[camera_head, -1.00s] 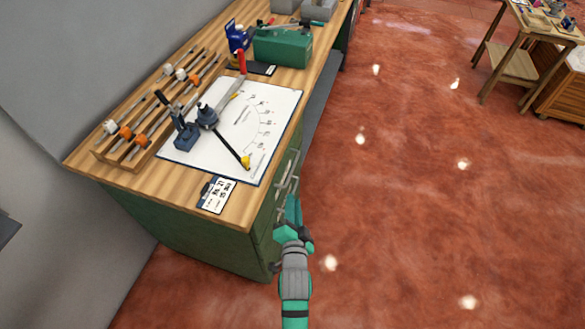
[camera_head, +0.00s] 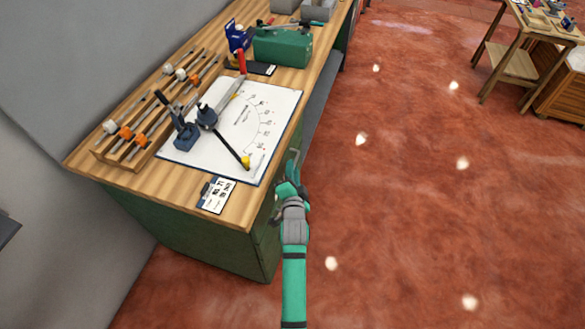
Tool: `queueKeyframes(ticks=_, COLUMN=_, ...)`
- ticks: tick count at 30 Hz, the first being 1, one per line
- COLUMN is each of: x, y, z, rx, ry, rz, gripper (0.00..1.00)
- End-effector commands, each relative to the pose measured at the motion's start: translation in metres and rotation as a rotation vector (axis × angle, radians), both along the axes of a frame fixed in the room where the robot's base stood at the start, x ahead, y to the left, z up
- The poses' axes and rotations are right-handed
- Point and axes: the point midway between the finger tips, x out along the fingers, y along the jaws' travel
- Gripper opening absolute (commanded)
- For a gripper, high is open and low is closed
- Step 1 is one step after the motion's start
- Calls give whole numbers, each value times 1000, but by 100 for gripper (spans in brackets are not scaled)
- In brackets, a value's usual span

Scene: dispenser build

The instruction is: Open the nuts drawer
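The green workbench cabinet (camera_head: 190,232) stands under a wooden top, and its drawer front runs along the right side, seen at a steep angle. My teal and grey gripper (camera_head: 291,172) is at the upper part of that front, just below the edge of the top. A grey handle bar (camera_head: 295,158) shows beside my gripper, mostly hidden by it. I cannot tell whether the fingers touch or close around the handle. No label for the nuts drawer is readable, and I see no drawer standing out.
On the wooden top (camera_head: 237,208) lie a white chart sheet (camera_head: 260,165), a small labelled card (camera_head: 216,194), a rack of clamps (camera_head: 150,130) and a green box (camera_head: 282,46). The red floor (camera_head: 420,220) to the right is clear. Another wooden table (camera_head: 510,65) stands far right.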

Motion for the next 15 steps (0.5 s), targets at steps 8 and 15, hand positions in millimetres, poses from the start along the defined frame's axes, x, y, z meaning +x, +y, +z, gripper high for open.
queueKeyframes(ticks=8, x=12, y=0, z=-2, rx=0, ry=-1, rz=1, gripper=17)
queueKeyframes(ticks=15, x=12, y=0, z=-2, rx=0, ry=-1, rz=1, gripper=5)
